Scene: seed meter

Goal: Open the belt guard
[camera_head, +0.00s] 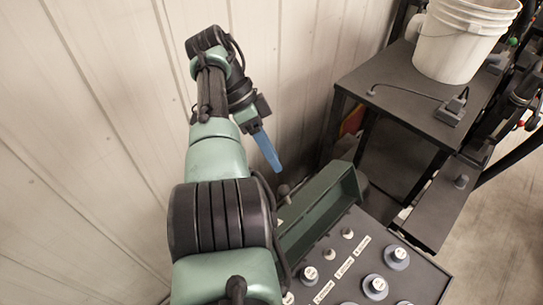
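My gripper (266,149) has blue fingers that point down and right, in front of the wall and above the machine. The fingers overlap from this side, so I cannot tell whether they are apart. They appear clear of the machine. A long green housing (345,192) with a recessed face stands along the back edge of a dark panel. It may be the belt guard, but I cannot be sure. A small dark knob (283,190) shows at its left end. My arm hides part of the housing's lower left.
The dark panel (427,283) carries several round grey knobs (397,257) and small white labels. A dark table (390,68) at the upper right holds a white bucket (465,40) and a cable with a plug. A pale ribbed wall (90,130) runs close behind my arm.

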